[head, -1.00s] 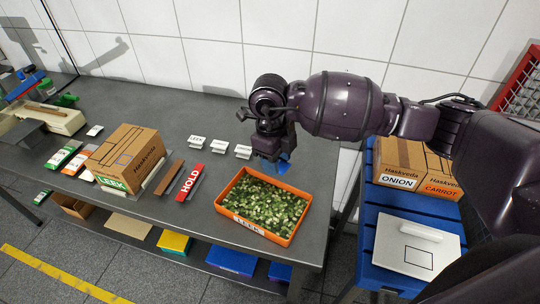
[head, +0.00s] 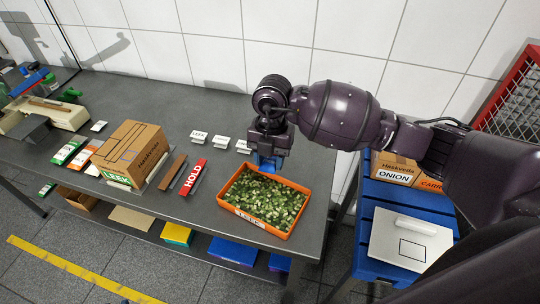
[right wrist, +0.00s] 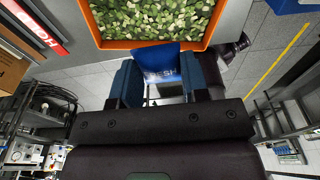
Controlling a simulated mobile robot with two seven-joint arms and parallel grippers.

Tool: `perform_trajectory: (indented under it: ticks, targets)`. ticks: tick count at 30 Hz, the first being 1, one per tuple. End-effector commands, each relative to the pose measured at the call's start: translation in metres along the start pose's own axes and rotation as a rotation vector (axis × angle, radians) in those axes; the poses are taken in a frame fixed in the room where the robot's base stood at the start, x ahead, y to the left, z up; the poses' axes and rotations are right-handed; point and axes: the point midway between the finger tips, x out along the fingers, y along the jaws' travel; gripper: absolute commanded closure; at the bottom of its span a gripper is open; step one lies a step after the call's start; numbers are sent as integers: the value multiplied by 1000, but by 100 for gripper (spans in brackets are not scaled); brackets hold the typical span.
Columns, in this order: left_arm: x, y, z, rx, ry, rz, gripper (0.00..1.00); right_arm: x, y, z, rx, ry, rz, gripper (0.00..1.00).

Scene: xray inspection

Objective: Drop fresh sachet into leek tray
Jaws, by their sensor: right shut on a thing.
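The orange leek tray (head: 291,229), full of chopped green leek, stands near the right end of the grey table; its rim also shows in the right wrist view (right wrist: 92,25). My right gripper (head: 268,164) is above the back edge of the tray. In the right wrist view my right gripper (right wrist: 160,85) is shut on the blue fresh sachet (right wrist: 158,62), with the lettering partly hidden between the fingers. The sachet's edge overlaps the tray's rim in that view. In the head view the sachet is hard to tell from the fingers. My left gripper is not in view.
A red HOLD bar (head: 193,177) and a brown bar lie left of the tray. The LEEK carton (head: 131,152) stands farther left. Small white label cards (head: 199,136) stand behind. A blue stand (head: 376,190) at right holds ONION and CARROT cartons and a white board (head: 408,240).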

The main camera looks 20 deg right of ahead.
Motion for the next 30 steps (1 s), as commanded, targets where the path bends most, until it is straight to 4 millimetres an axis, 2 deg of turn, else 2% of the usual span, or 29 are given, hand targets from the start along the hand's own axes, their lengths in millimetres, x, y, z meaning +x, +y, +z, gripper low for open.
perform_trajectory:
  ticks: [16, 28, 29, 30]
  targets:
    - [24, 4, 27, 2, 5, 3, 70, 53, 0, 6, -3, 2, -2, 80]
    - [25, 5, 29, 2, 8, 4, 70, 57, 0, 7, -4, -1, -1, 80]
    - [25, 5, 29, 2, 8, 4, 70, 57, 0, 7, -4, -1, -1, 55]
    - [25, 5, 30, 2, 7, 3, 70, 57, 0, 7, -4, 0, -1, 49]
